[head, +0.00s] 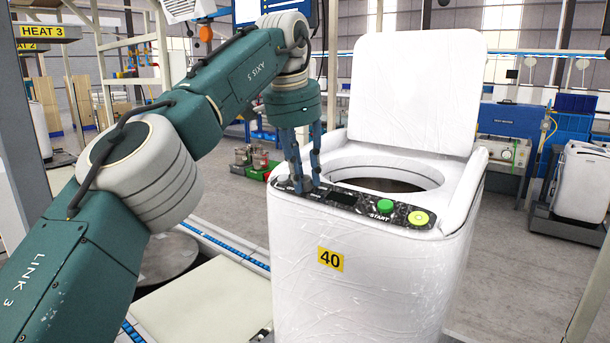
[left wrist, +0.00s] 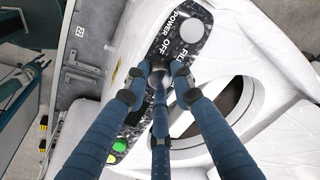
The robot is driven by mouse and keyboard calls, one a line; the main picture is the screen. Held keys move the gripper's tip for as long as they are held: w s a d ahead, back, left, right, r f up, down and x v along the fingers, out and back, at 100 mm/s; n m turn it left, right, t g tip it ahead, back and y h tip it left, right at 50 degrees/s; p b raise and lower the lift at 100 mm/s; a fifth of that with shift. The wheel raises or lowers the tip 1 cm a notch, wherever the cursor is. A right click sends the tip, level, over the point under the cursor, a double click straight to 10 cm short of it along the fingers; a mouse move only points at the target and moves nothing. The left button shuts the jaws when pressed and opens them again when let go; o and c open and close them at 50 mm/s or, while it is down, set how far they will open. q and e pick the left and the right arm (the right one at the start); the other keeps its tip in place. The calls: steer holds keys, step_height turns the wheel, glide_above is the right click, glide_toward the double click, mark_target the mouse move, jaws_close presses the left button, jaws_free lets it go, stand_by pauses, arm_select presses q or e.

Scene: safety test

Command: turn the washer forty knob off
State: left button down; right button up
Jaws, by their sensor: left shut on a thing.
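The white washer (head: 365,285) carries a yellow label with 40 (head: 330,259) on its front. Its lid (head: 415,95) stands open. The dark speckled control panel (head: 345,199) runs along the top front edge. My left gripper (head: 308,187) points down at the panel's left part. In the left wrist view, its blue fingers (left wrist: 160,78) are closed around a grey knob (left wrist: 158,74), partly hidden by them, beside printed words POWER OFF and FILL. Another round pale knob (left wrist: 192,31) is near the panel's end. My right gripper is not in view.
A green START button (head: 385,206) and a yellow button (head: 418,218) sit at the panel's right end. The round drum opening (head: 385,178) lies behind the panel. A blue-edged conveyor (head: 230,247) stands left of the washer. Grey floor (head: 525,265) is open at right.

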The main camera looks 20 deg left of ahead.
arm_select(q)
steer(key=n, duration=0.4)
steer(key=shift+a+n, duration=0.1)
steer(key=shift+n, duration=0.7)
steer(key=shift+f, duration=0.1)
steer(key=shift+s, duration=0.1)
steer(key=c, duration=1.5)
jaws_free()
steer(key=shift+o, duration=0.2)
